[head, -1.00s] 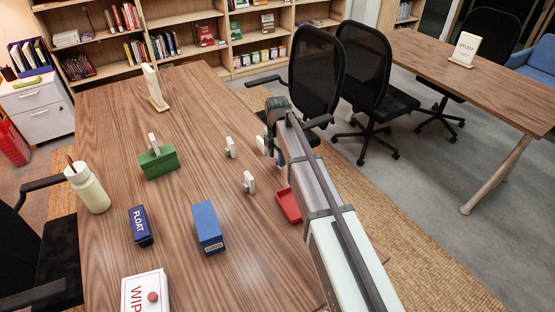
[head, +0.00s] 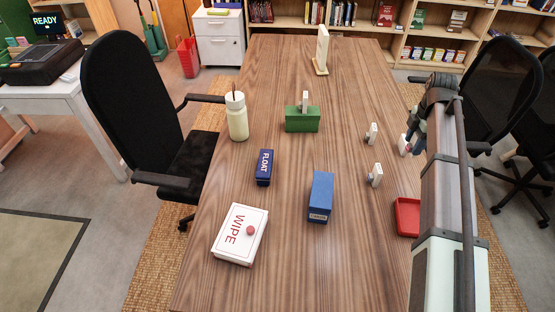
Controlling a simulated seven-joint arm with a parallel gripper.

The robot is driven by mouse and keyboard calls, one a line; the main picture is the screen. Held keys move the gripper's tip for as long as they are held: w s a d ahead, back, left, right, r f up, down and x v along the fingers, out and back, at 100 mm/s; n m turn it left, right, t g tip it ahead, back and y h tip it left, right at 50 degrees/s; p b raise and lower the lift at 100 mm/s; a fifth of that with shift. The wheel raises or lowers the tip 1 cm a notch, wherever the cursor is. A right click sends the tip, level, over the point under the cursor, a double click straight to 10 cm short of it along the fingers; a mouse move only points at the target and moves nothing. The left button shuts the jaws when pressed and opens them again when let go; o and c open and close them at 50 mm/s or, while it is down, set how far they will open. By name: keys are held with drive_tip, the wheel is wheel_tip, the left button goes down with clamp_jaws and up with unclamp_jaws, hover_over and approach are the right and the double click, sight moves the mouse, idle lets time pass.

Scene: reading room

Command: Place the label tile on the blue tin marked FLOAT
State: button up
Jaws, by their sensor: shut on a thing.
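The tin marked FLOAT (head: 264,168) is a small dark blue box on the left-middle of the wooden table, its top bare. My gripper (head: 407,142) is at the table's right edge, well to the right of that tin. It is shut on a small white label tile (head: 403,146), partly hidden by my gripper; I cannot read its face. Two more white tiles with grey grips, an upper one (head: 371,132) and a lower one (head: 376,175), stand on the table left of my gripper.
A larger blue box (head: 320,197) stands right of the FLOAT tin. A green tin (head: 302,122) bears a white tile. A cream bottle (head: 237,118), a white WIPE box (head: 240,234), a red tray (head: 407,215) and a table sign (head: 321,52) are also there. Table centre is clear.

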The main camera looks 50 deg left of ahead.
drive_tip(key=s+a+r+n, duration=0.2)
drive_tip(key=s+a+n, duration=0.2)
drive_tip(key=s+a, duration=1.4)
wheel_tip(320, 180, up, 4)
drive_tip(key=f+m, duration=0.1)
drive_tip(key=m, duration=0.4)
hover_over(265, 162)
drive_tip(key=shift+r, duration=0.15)
drive_tip(key=shift+f, duration=4.9)
drive_tip(key=shift+f, duration=0.15)
drive_tip(key=o, duration=1)
drive_tip(key=shift+o, duration=0.2)
